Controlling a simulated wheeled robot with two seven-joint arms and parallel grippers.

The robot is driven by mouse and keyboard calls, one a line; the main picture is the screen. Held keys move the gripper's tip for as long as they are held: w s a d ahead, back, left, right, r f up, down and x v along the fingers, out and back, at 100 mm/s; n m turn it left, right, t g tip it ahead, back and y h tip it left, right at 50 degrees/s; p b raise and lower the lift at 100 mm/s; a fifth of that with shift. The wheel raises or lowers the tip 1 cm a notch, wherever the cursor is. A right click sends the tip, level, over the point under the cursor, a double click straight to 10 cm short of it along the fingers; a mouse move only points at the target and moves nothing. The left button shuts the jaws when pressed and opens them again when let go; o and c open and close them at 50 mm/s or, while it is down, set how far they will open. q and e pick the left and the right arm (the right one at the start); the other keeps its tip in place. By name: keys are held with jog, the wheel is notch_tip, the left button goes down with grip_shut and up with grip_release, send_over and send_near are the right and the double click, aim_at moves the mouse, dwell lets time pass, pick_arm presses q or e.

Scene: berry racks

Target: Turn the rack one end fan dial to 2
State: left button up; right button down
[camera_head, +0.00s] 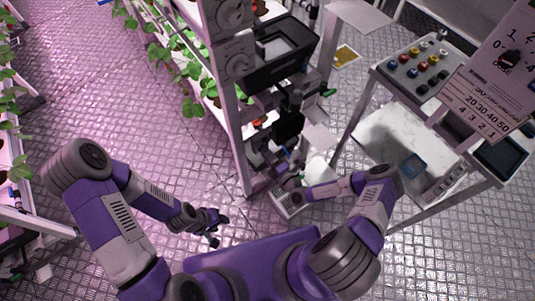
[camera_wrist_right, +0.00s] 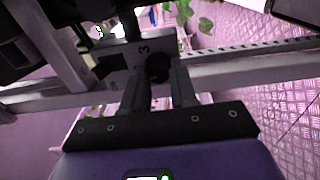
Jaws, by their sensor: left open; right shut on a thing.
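The fan dial (camera_wrist_right: 158,68) is a dark round knob on a grey plate (camera_wrist_right: 118,74) at the rack's end. A "3" shows on the plate just above the dial; the dial's pointer is too dark to read. My right gripper (camera_wrist_right: 160,88) is shut on the dial, with one finger on each side. In the head view, my right arm reaches to the foot of the rack (camera_head: 236,130), and the dial cannot be made out there. My left gripper (camera_head: 213,230) is open and empty above the floor, left of the rack.
A black tray-like box (camera_head: 278,58) is fixed high on the rack's end. A metal trolley (camera_head: 392,140) with a panel of coloured buttons (camera_head: 418,65) stands at right. A tilted board (camera_head: 490,85) carries another dial.

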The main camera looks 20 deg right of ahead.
jog(key=shift+w+r+m, duration=0.1)
jog(key=shift+r+m, duration=0.15)
jog(key=shift+m, duration=0.45)
jog(key=c, duration=0.9)
grip_release()
jog(key=shift+f, duration=0.15)
jog(key=p+v, duration=0.1)
jog(key=v, duration=0.6)
jog(key=shift+s, duration=0.3)
